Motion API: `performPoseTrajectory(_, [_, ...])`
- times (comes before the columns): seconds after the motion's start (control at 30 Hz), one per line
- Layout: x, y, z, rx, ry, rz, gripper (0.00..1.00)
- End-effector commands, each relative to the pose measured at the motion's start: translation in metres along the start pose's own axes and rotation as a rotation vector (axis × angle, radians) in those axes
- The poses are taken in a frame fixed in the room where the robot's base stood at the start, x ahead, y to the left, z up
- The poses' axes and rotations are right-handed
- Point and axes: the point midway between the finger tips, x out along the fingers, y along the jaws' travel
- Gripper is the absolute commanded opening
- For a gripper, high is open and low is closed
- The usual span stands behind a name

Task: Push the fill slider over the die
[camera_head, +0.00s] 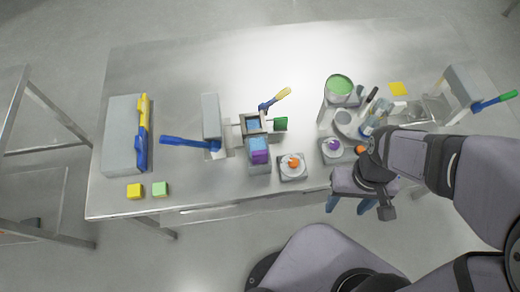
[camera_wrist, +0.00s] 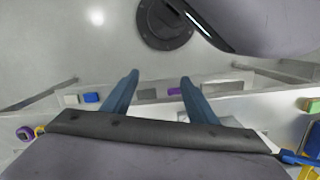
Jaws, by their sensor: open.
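The press (camera_head: 211,118) stands mid-table in the head view, with a grey upright plate, a long blue handle (camera_head: 188,142) to the left and a yellow-tipped lever (camera_head: 275,98). Beside it is a square blue-lined frame (camera_head: 254,124). A green knob (camera_head: 280,124) sticks out on its right, and a purple-topped block (camera_head: 259,150) sits at its front. I cannot tell which part is the slider or see the die clearly. My gripper (camera_head: 347,207) is open and empty beyond the table's front edge, right of the press. Its blue fingers (camera_wrist: 160,80) show apart in the wrist view.
Two dials, orange-knobbed (camera_head: 293,166) and purple-knobbed (camera_head: 332,148), stand between press and gripper. A green-filled container (camera_head: 339,86) and small tools stand behind. A grey box (camera_head: 122,135) and two small cubes are at left. The table's back left is clear.

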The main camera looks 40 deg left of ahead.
Motion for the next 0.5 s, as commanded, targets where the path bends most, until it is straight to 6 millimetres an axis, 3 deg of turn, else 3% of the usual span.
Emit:
performPoseTrajectory(0.2, [0.003, -0.075, -0.031, -0.299, -0.006, 0.040, 0.53])
performPoseTrajectory(0.5, [-0.004, -0.172, -0.070, -0.512, 0.041, 0.060, 0.53])
